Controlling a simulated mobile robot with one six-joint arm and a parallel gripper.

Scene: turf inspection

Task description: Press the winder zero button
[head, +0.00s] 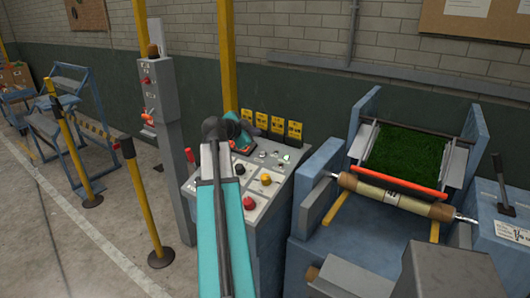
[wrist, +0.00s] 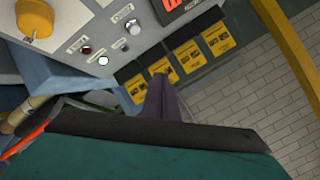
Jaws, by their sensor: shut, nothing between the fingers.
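The sloped grey control panel (head: 262,190) stands at the middle in the head view, partly hidden by my arm. It carries a red button (head: 249,203) and a yellow knob (head: 265,179). In the wrist view the panel shows a dark red button (wrist: 86,49), a white button (wrist: 103,61), a grey knob (wrist: 133,28) and a large yellow knob (wrist: 37,18). The small labels are too blurred to tell which one is the winder zero button. My gripper (wrist: 160,76) is shut and empty, in front of the yellow tags beyond the panel edge, apart from the buttons in the picture.
A red digital display (wrist: 176,6) is at the panel's top. A grey post (head: 162,120) stands left. The blue turf machine (head: 330,175), with green turf (head: 405,158) and a roller (head: 392,198), stands right.

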